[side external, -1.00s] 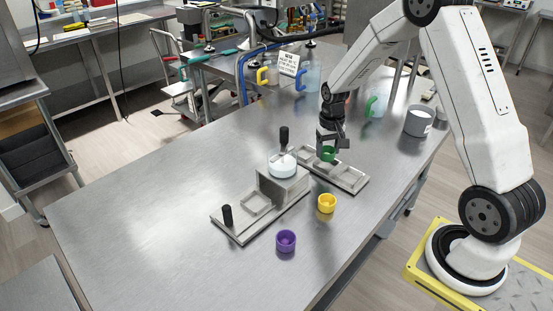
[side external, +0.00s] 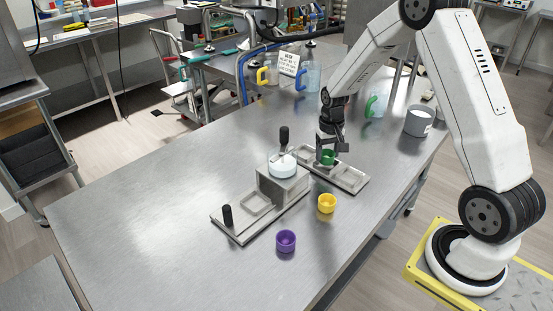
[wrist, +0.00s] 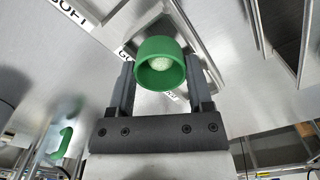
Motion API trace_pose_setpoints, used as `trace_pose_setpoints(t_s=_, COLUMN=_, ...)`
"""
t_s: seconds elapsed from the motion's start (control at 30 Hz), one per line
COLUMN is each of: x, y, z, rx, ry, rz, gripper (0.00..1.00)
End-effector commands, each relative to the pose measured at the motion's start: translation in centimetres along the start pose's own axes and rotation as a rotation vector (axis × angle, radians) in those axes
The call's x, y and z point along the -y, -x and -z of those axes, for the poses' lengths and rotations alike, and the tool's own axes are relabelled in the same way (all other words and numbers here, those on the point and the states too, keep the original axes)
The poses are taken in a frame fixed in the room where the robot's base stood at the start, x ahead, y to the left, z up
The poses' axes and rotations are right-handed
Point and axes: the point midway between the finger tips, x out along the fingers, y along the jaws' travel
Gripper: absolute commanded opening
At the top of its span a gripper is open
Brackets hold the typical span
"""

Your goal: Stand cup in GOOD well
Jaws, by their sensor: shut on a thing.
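A green cup (side external: 328,158) is in my gripper (side external: 331,148), just at the metal tray with shallow wells (side external: 345,177). The wrist view shows the cup (wrist: 160,48) between the two fingers of my gripper (wrist: 160,85), with something pale inside it. The cup covers part of the tray's middle, so I cannot tell whether its base touches the well floor. Beside the tray, a label starting "GO" (wrist: 125,58) is partly hidden by the cup and finger. Another label (wrist: 76,14) reads "SOFT".
A depositor with a black-handled lever (side external: 283,165) stands left of the tray on a plate with a square recess (side external: 256,203). A yellow cup (side external: 327,204) and a purple cup (side external: 286,241) stand in front. The table's left side is clear.

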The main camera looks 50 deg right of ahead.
Motion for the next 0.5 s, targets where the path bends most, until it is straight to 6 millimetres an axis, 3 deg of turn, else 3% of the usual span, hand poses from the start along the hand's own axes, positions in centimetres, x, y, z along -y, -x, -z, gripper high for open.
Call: trace_pose_setpoints(t_s=0.5, x=0.0, y=-1.3, z=0.0, rx=0.000, ry=0.000, rz=0.000, gripper=0.00)
